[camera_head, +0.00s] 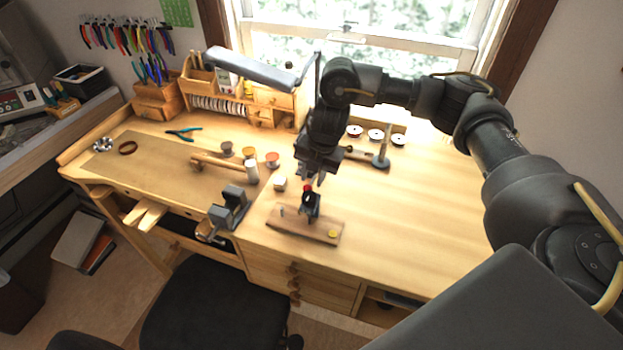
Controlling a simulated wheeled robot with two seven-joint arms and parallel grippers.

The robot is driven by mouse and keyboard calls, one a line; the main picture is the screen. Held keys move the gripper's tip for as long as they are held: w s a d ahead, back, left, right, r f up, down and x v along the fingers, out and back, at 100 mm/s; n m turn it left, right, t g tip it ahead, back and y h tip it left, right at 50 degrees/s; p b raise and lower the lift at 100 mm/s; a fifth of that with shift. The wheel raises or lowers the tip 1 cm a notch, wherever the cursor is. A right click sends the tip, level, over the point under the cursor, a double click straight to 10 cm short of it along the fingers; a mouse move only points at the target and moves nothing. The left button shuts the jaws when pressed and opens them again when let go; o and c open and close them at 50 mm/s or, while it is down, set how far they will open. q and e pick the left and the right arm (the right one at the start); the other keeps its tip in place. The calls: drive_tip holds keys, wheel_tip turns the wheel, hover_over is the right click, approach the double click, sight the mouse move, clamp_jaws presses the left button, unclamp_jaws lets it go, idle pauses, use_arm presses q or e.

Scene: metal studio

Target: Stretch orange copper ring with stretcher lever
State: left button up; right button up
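The ring stretcher, a small dark tool (311,207) on a wooden base (290,226), stands near the bench's front edge, right of the vise. A small red part (307,188), perhaps the lever's knob, shows at its top. My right gripper (312,180) points down directly above the stretcher, with its fingertips close to the red part. Whether the fingers touch or grip it is too small to tell. A copper-brown ring (128,148) lies on the bench at the far left. Whether another ring sits on the stretcher cannot be made out. My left gripper is not in view.
A grey vise (230,209) is left of the stretcher. A small pale block (280,184), small containers (272,159) and teal pliers (184,133) lie on the left half. A metal stand (381,157) is behind right. The bench's right side is clear; a chair (215,310) stands in front.

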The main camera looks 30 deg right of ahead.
drive_tip(key=shift+w+a+f, duration=0.15)
drive_tip(key=shift+f, duration=0.8)
clamp_jaws()
